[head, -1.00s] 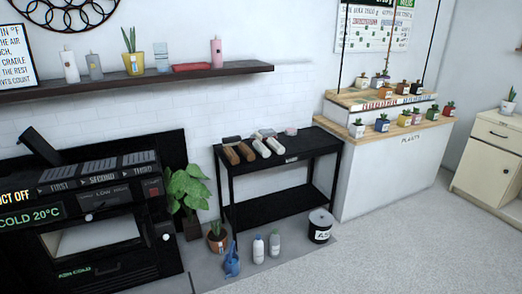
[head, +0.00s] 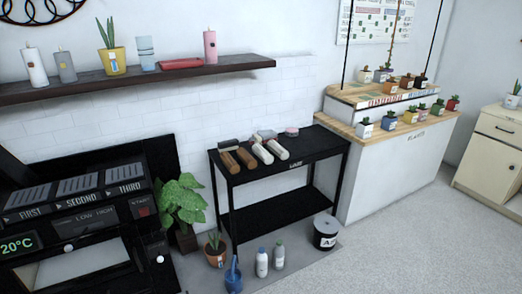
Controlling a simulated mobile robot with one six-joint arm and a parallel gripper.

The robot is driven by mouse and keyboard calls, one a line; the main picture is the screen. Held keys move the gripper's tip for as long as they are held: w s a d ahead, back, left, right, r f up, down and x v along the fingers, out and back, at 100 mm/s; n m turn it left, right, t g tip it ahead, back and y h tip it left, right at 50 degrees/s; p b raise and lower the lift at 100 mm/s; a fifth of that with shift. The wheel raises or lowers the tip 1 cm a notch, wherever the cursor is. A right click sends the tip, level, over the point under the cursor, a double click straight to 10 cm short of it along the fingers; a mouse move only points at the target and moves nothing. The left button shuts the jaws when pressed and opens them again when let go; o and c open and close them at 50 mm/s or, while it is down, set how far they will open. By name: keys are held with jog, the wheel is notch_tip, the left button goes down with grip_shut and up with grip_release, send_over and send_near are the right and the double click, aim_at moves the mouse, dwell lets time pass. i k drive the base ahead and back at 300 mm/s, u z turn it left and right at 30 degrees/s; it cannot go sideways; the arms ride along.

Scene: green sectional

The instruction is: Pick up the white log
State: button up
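Two pale, whitish logs lie side by side on the top of a black two-tier table (head: 300,158): one white log (head: 262,153) and another white log (head: 277,149) just to its right. Two brown logs, a left brown log (head: 229,161) and a right brown log (head: 246,157), lie to their left. Smaller pieces (head: 265,135) sit behind them and are too small to make out. My gripper is not in view.
Grey floor (head: 400,240) at right is clear.

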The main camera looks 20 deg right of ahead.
aim_at(262, 152)
jog(key=u, duration=0.05)
jog(key=i, duration=1.05)
jog(key=u, duration=0.3)
